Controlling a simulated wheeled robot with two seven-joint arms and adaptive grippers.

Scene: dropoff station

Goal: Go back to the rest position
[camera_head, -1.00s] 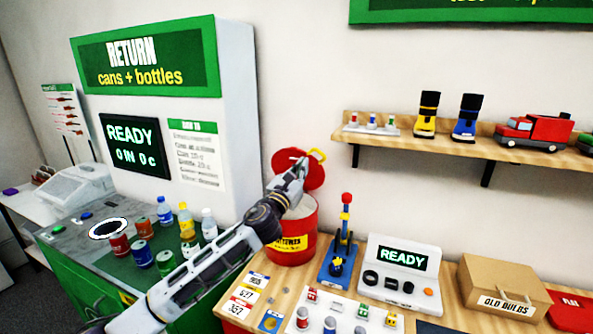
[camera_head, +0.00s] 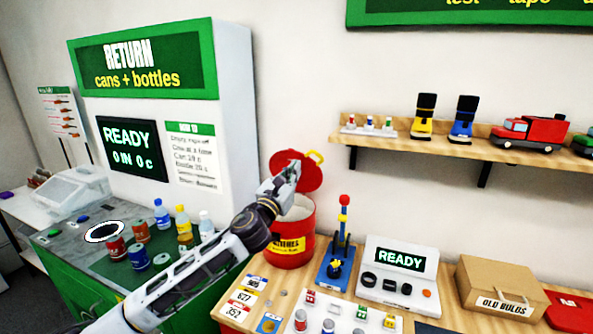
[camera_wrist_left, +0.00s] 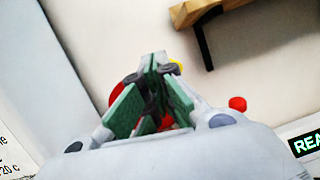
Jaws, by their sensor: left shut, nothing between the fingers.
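My left gripper (camera_head: 290,172) is shut and empty. In the head view it overlaps the open mouth and raised lid of the red battery bin (camera_head: 290,247); I cannot tell how far above or in front of the bin it is. In the left wrist view the green-padded fingers (camera_wrist_left: 154,92) come together at their tips, with parts of the red bin lid (camera_wrist_left: 122,93) showing behind them. My left arm comes in from the lower left, in front of the counter. My right gripper is not in view.
The return machine (camera_head: 235,110) stands at left, with cans and bottles on its counter (camera_head: 108,268). Right of the bin, the wooden table (camera_head: 262,268) holds a blue stand (camera_head: 335,262), a READY tester (camera_head: 400,278) and an OLD BULBS box (camera_head: 505,285). A shelf (camera_head: 400,142) hangs above.

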